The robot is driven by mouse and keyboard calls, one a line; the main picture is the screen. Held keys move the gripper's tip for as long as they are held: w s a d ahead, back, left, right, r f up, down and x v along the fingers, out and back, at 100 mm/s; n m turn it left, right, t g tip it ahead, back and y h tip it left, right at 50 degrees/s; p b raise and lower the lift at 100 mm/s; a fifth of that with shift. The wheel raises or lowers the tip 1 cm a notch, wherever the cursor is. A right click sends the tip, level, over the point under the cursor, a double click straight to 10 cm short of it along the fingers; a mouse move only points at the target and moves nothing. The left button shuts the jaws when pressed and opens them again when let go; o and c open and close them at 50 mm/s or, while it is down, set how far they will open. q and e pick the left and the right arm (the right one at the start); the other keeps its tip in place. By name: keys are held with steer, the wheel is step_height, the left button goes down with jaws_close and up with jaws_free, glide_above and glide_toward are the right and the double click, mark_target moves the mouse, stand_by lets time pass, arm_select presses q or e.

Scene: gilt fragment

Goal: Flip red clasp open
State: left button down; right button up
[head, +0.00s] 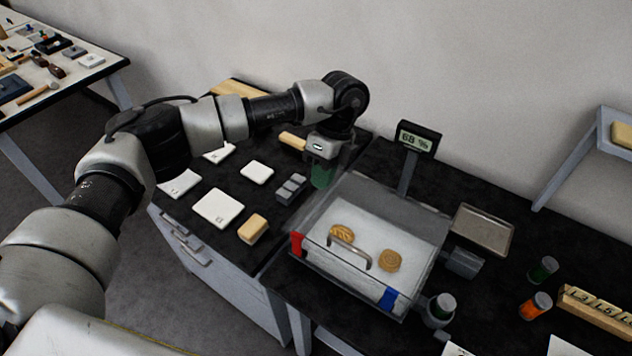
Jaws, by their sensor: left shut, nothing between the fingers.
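A blue clasp (388,299) is at the right end. A grey handle (350,249) runs across the front of the lid. My left gripper (322,178) points down behind the case's back left corner, well apart from the red clasp. It is shut and empty; its fingertips are hard to make out. My right gripper is out of view.
A display reading 68 % (416,139) stands behind the case. White cards (218,208), a tan block (253,229) and grey blocks (291,189) lie to the left. A metal tray (482,231) and small capped jars (535,305) are to the right.

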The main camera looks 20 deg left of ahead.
mark_target(300, 233)
arm_select(q)
steer(key=p+x, duration=0.3)
steer(key=x, duration=0.4)
steer(key=shift+s, duration=0.2)
steer(key=s+p, duration=0.1)
steer(key=s+a+p, duration=0.1)
steer(key=s, duration=0.1)
steer(key=shift+a+f, duration=0.1)
steer(key=shift+f, duration=0.05)
steer(key=shift+s+a+f+p, duration=0.15)
steer(key=shift+s+p, duration=0.2)
steer(key=shift+s, duration=0.15)
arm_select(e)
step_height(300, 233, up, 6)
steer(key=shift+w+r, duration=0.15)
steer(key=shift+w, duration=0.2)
arm_select(q)
steer(key=shift+w, duration=0.15)
